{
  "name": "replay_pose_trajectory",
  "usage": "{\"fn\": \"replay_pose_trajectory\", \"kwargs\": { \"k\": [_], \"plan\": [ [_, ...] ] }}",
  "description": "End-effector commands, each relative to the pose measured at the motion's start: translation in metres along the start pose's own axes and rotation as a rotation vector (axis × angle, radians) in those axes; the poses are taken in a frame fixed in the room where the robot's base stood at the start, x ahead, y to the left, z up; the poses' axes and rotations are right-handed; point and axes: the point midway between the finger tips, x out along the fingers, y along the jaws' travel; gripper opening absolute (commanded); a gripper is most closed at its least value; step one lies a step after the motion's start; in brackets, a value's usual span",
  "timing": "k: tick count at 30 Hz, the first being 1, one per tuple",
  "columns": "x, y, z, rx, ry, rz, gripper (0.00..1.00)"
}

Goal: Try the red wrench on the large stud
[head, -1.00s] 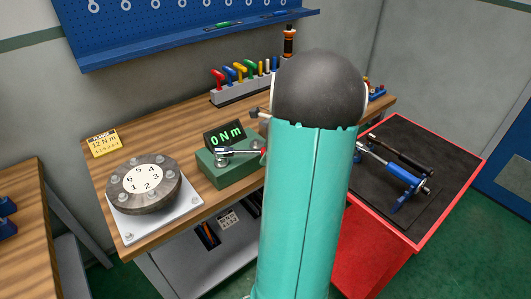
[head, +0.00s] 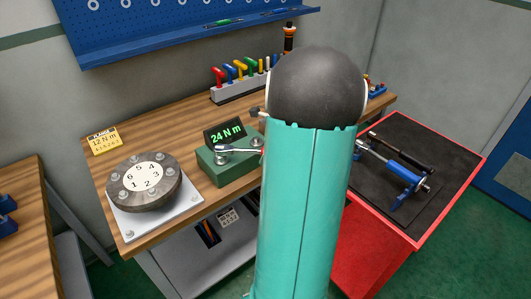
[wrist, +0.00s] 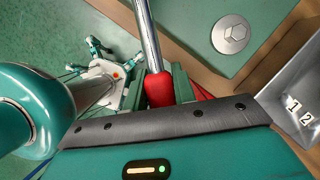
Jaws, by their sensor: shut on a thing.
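The red-handled wrench (head: 240,151) has a steel shaft and lies across the green torque tester (head: 240,172) in the head view. Its head end is at the stud on the tester's left part; I cannot make out how it seats. The tester's display (head: 226,133) reads 24 N m. In the wrist view, my gripper (wrist: 160,92) is shut on the red handle (wrist: 159,88), and the shaft runs up out of the picture. A round stud with a hex top (wrist: 232,35) shows bare on the green tester (wrist: 205,15). My arm hides the gripper in the head view.
A round flange (head: 144,186) with numbered bolts sits on a pale plate at the bench's left. A yellow 12 N m card (head: 104,142) lies behind it. Coloured tools stand in a rack (head: 240,88) at the back.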

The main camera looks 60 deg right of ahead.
Motion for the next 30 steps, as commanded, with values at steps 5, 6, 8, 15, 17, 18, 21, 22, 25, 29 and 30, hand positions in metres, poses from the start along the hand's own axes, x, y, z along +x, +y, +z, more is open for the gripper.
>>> {"fn": "replay_pose_trajectory", "kwargs": {
  "k": [5,6,8,15,17,18,21,22,25,29,30],
  "plan": [
    [0.000,0.003,0.000,0.019,0.001,-0.007,0.00],
    [0.000,0.004,0.000,0.026,0.001,-0.010,0.00],
    [0.000,0.006,0.000,0.037,0.001,-0.013,0.00],
    [0.001,0.008,-0.001,0.055,0.001,-0.021,0.00],
    [0.001,0.008,-0.001,0.055,0.001,-0.021,0.00],
    [0.001,0.008,-0.001,0.055,0.001,-0.021,0.00],
    [0.001,0.008,-0.001,0.056,0.001,-0.021,0.00],
    [0.001,0.009,-0.001,0.057,0.001,-0.022,0.00],
    [0.001,0.010,0.000,0.066,0.001,-0.025,0.00],
    [0.001,0.014,0.000,0.087,0.001,-0.034,0.00],
    [0.001,0.015,0.000,0.094,0.001,-0.037,0.00]
  ]
}}
